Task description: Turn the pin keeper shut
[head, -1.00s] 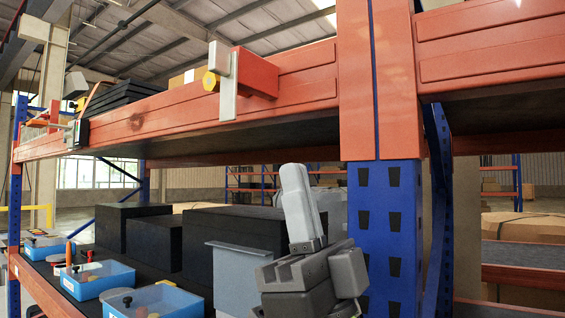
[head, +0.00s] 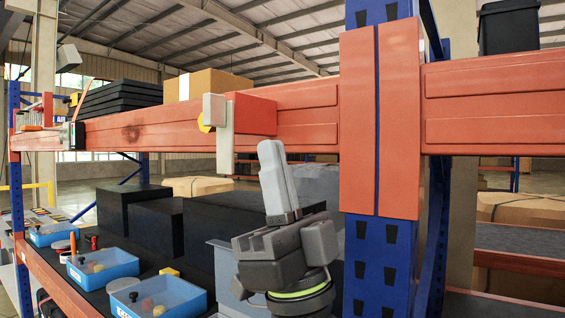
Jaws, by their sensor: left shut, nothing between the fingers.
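A red block (head: 253,115) is fixed on the front of the orange shelf beam. I see no contact, and the depth gap is unclear. My right gripper is out of view.
A blue rack post (head: 377,260) stands right of my left gripper. The orange beam (head: 300,120) crosses above it. Blue bins (head: 165,300) with small parts and black boxes (head: 160,222) fill the lower shelf. A cardboard box (head: 210,84) sits on the upper shelf.

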